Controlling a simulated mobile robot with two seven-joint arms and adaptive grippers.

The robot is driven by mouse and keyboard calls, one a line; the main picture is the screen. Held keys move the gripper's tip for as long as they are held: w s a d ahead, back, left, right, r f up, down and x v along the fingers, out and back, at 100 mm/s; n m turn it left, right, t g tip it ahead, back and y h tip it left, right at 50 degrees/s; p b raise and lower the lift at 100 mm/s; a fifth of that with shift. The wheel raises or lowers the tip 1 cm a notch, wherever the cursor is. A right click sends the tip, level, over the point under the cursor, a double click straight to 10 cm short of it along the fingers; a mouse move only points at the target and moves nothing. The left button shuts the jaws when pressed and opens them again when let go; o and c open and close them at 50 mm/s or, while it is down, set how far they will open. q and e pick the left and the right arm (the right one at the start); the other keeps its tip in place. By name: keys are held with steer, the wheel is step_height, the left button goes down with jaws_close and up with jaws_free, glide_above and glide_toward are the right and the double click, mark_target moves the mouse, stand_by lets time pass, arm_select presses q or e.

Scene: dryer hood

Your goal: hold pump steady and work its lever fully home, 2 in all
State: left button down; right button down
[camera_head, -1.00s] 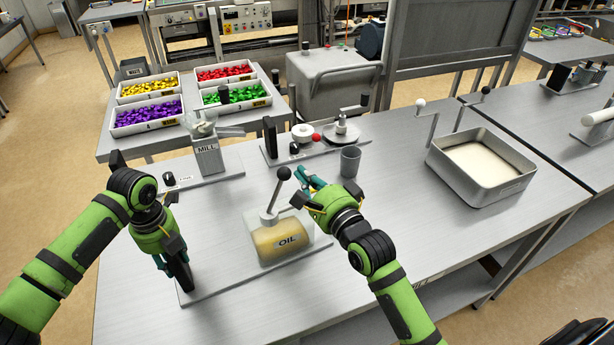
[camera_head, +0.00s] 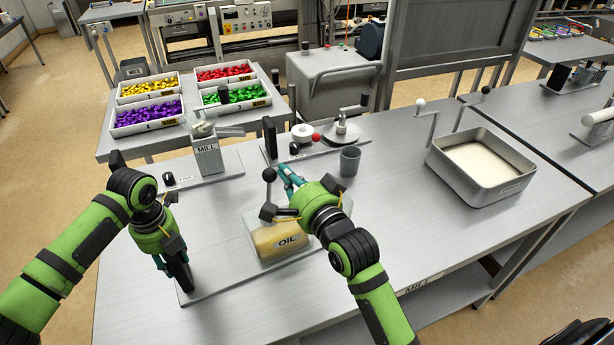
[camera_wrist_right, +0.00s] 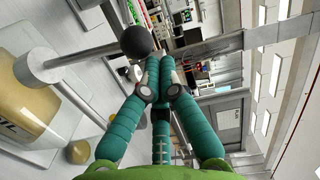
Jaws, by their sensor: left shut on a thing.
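The pump is a tan block labelled OIL (camera_head: 272,241) on a grey base plate. Its lever (camera_head: 269,175) has a black ball knob, which also shows in the right wrist view (camera_wrist_right: 137,40). The lever stands up from the pump, partly hidden by the right gripper. My left gripper (camera_head: 172,262) is shut on the black upright handle (camera_head: 181,275) at the left end of the pump's plate. My right gripper (camera_head: 287,176) is just right of the knob. In the right wrist view its fingers (camera_wrist_right: 160,78) are together with nothing visible between them; whether they touch the lever is unclear.
A mill (camera_head: 208,158) stands behind the pump. A metal tray of white material (camera_head: 520,180) is at right. Bare table lies between it and the pump.

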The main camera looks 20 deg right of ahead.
steer(key=shift+s+a+r+n, duration=0.1)
steer(key=shift+a+n, duration=1)
steer(key=shift+a, duration=0.25)
steer(key=shift+s+a+r+n, duration=0.1)
steer(key=shift+a+n, duration=1)
steer(key=shift+a, duration=0.2)
steer(key=shift+f, duration=0.1)
